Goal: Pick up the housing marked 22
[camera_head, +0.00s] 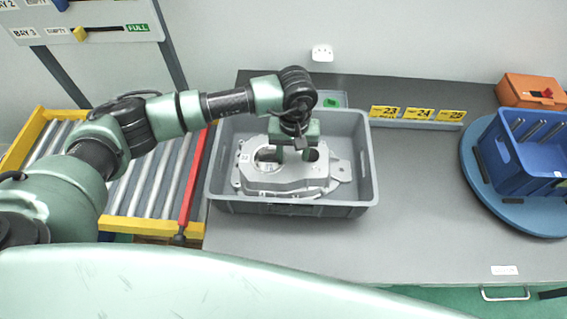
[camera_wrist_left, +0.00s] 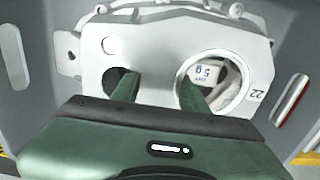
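The silver housing (camera_head: 285,185) lies in a grey crate (camera_head: 290,208) on the bench. My left gripper (camera_head: 296,150) is over the housing, pointing down. In the wrist view the fingers of this gripper (camera_wrist_left: 157,92) stand apart, one at the small hole and one at the large bore, with the web between them. I see no clear contact with the web; the fingertips are partly hidden. My right gripper is not in view.
Yellow signs 23, 24 and 25 (camera_head: 418,113) stand behind the crate. A blue bin (camera_head: 525,155) sits on a round blue turntable (camera_head: 497,206) at right, near an orange box (camera_head: 530,92). A roller conveyor (camera_head: 150,185) is at left. Bench right of the crate is clear.

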